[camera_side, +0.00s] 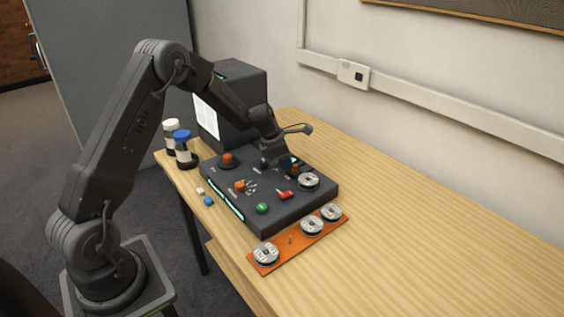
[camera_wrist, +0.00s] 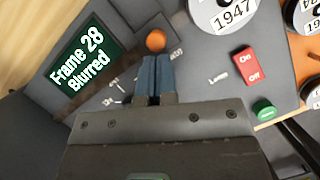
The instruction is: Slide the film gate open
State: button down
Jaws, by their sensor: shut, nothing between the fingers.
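The dark grey film viewer (camera_side: 235,207) lies on the wooden table. An orange ball knob (camera_wrist: 156,40) rises from a dark plate on its panel, apparently the film gate's handle; its label is unreadable. It also shows in the side view (camera_side: 295,169), close to my gripper. My gripper (camera_wrist: 155,60) is shut and empty, with its blue-grey fingertips just short of the knob in the wrist view. I cannot tell whether they touch it. In the side view my gripper (camera_side: 287,161) points down over the panel's far part. A small screen (camera_wrist: 82,55) reads "Frame 28 Blurred".
The panel also carries a 1947 reel (camera_side: 309,181), a red on/off switch (camera_side: 285,195), a green button (camera_side: 262,208) and two other orange knobs. An orange tray (camera_side: 290,240) with reels lies in front. Two jars (camera_side: 183,152) stand left. The table's right side is clear.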

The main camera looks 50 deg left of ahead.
jog(key=shift+w, duration=0.1)
jog(key=shift+w, duration=2.2)
jog(key=shift+f, duration=0.1)
jog(key=shift+s+a, duration=0.25)
jog(key=shift+s, duration=0.2)
jog(key=s, duration=0.1)
jog(key=s+a, duration=0.1)
jog(key=shift+s+a, duration=0.2)
jog(key=shift+s, duration=0.15)
jog(key=v, duration=1)
jog(key=shift+w+d+r, duration=0.1)
jog(key=shift+r, duration=0.2)
